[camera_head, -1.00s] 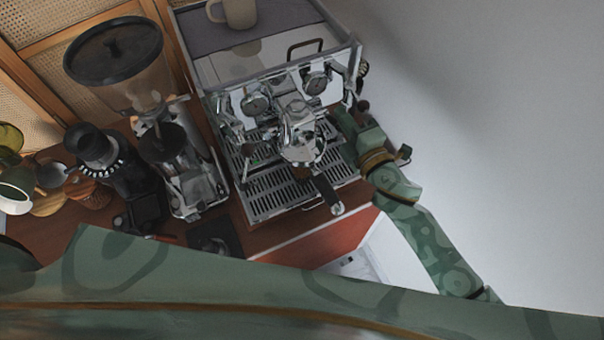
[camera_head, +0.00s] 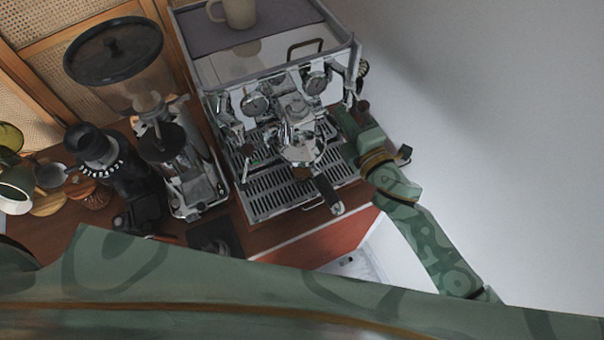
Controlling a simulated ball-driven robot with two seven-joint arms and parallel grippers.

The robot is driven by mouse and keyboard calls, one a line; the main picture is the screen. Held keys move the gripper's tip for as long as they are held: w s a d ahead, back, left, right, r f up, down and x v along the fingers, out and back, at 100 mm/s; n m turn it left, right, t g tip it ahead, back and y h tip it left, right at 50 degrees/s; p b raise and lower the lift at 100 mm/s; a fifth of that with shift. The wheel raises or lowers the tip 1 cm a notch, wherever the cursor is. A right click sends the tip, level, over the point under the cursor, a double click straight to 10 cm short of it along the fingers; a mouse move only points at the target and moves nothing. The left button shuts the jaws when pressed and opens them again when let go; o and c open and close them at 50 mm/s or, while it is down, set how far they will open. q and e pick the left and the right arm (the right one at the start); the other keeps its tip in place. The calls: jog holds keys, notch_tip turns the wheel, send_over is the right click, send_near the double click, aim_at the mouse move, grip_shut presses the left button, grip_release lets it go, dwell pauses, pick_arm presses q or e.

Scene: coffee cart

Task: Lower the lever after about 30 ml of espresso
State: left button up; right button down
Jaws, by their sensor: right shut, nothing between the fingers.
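The chrome espresso machine (camera_head: 288,88) stands in the middle of the view. Its group head (camera_head: 299,138) carries a portafilter whose dark handle (camera_head: 327,190) points toward the front. My right gripper (camera_head: 346,112) is at the machine's right front side, close to the group head, shut and empty. The lever is hard to make out there, and I cannot tell its position or whether the gripper touches it. A cup under the group head and any coffee flow are hidden or too small to see. My left gripper is not in view.
A grinder with a dark hopper (camera_head: 113,50) and a smaller black grinder (camera_head: 103,155) stand left of the machine. A drip tray (camera_head: 270,196) lies below the group head. A mug (camera_head: 239,12) sits on top. Cups crowd the far left.

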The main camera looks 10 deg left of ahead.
jog(key=shift+f, duration=0.1)
notch_tip(320, 180, down, 9)
jog(key=b, duration=0.7)
jog(key=shift+r+b, duration=0.2)
jog(key=shift+b, duration=0.2)
jog(key=p+v, duration=0.2)
jog(key=v, duration=0.6)
jog(key=shift+s+r, duration=0.2)
jog(key=shift+r, duration=0.1)
jog(key=shift+d, duration=0.15)
